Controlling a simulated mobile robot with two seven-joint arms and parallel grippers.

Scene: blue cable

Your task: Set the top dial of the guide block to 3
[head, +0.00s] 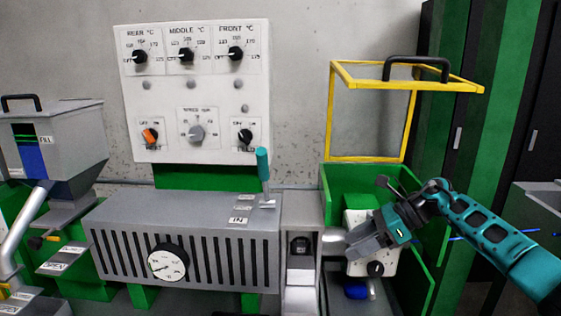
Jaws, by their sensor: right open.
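The guide block (386,262) is a white block inside the green housing at the right of the machine. A black dial (375,268) shows on its lower face. My right gripper (353,243) is open in front of the block's upper part and covers much of it. No top dial can be made out behind the gripper, and its setting cannot be read. I cannot tell whether the fingers touch the block. My left gripper is not in view.
A yellow guard frame (331,110) stands raised above the green housing (332,180). A grey barrel cover (215,212) with a gauge (167,262) and teal-handled lever (263,165) lies to the left. A white control panel (205,95) hangs behind. Something blue (355,291) sits below the block.

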